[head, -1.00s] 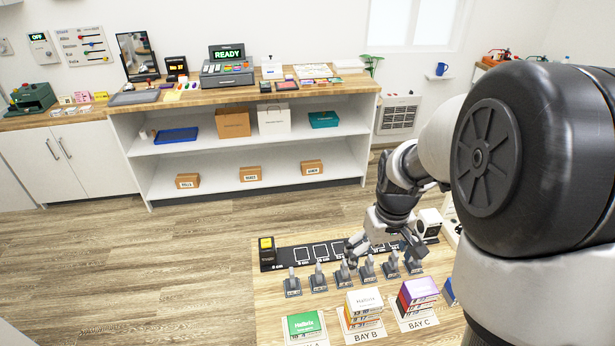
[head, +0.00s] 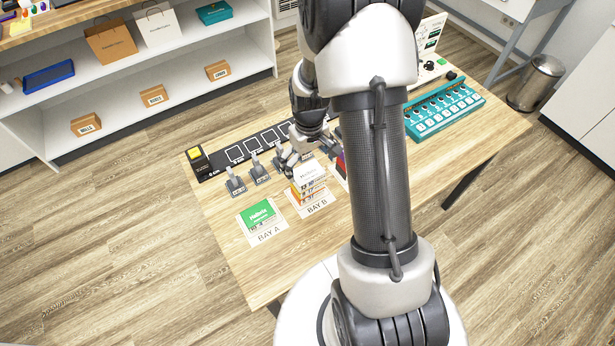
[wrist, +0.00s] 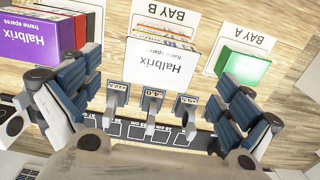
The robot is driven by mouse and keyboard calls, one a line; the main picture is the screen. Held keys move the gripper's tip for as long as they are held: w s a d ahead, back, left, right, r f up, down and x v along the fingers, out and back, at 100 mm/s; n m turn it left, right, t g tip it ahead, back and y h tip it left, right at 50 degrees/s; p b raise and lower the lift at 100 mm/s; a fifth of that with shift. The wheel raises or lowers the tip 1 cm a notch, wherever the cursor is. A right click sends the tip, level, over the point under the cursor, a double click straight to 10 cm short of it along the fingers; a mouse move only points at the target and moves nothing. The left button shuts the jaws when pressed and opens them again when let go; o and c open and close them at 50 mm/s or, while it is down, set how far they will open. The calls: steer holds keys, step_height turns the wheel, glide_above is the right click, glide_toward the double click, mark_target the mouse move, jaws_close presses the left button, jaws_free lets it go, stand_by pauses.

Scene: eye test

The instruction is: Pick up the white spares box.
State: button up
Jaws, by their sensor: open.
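The white spares box (head: 311,174), marked Halbrix, tops the stack in Bay B. It also shows in the wrist view (wrist: 158,68), ahead of and between my fingers. My gripper (head: 290,160) is open and empty, low over the table, just behind and left of the box in the head view; my arm hides part of this area. In the wrist view my gripper (wrist: 160,78) has its fingers spread wide, with no contact visible on the box.
A green box (head: 257,213) is in Bay A; a purple Halbrix box (wrist: 32,36) is in Bay C. Small grey stands (head: 235,182) line up before a black strip (head: 215,165) close to my gripper. A teal rack (head: 445,108) stands on the right of the table (head: 240,262).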

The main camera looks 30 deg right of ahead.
mark_target(308, 172)
steer(key=f, duration=0.1)
steer(key=f+b, duration=0.1)
steer(key=f, duration=0.1)
steer(key=f+b, duration=0.1)
steer(key=f, duration=0.1)
steer(key=shift+w+f, duration=0.2)
steer(key=shift+w, duration=0.1)
steer(key=shift+c, duration=0.3)
steer(key=c, duration=1.1)
steer(key=shift+r, duration=0.2)
